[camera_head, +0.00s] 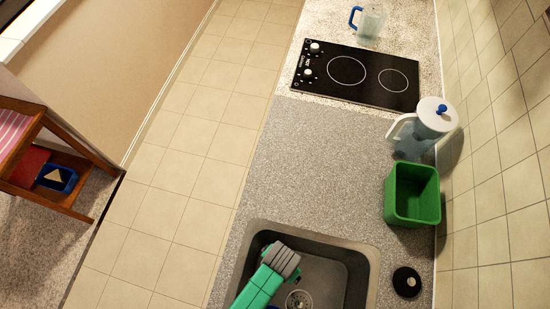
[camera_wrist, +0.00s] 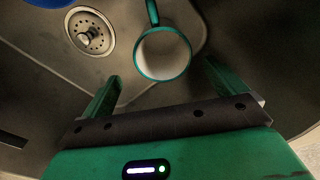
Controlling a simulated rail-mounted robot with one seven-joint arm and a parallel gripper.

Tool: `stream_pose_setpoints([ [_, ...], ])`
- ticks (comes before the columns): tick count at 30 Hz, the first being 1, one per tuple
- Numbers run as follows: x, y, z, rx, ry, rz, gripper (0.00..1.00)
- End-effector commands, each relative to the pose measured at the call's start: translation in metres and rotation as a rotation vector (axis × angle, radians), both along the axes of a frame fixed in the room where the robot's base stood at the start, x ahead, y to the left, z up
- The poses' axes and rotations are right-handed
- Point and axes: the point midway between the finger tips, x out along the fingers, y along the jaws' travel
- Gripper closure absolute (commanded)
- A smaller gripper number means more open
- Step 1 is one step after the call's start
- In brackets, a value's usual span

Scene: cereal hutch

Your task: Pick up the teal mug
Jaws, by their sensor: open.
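The teal mug (camera_wrist: 163,54) shows in the wrist view, in the sink, with a teal rim and handle and a pale inside. Its mouth faces the camera, and its handle points to the top of the picture. My gripper (camera_wrist: 164,84) is open, with one finger at the lower left of the mug and the other at its lower right. The mug lies just beyond the gap between the fingers, and nothing is held. In the head view my gripper (camera_head: 284,260) is over the sink, and I cannot make out the mug there.
The sink (camera_head: 366,262) has raised walls around my gripper. Its drain (camera_wrist: 90,32) and part of a blue object (camera_wrist: 48,3) are left of the mug. A green bin (camera_head: 412,213), a white-lidded pitcher (camera_head: 435,115) and a black disc (camera_head: 407,281) stand on the counter.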

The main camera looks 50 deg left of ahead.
Motion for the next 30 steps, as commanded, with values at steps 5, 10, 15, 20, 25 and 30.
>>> stream_pose_setpoints([
  [5, -0.016, 0.000, -0.012, -0.007, 0.043, 0.002, 0.04],
  [10, -0.015, 0.000, -0.028, -0.007, 0.041, 0.002, 0.04],
  [15, -0.014, 0.000, -0.039, -0.006, 0.038, 0.002, 0.04],
  [20, -0.012, 0.004, -0.067, -0.007, 0.038, 0.003, 0.04],
  [25, -0.011, 0.005, -0.087, -0.006, 0.037, 0.002, 0.04],
  [30, -0.011, 0.005, -0.088, -0.006, 0.036, 0.002, 0.04],
])
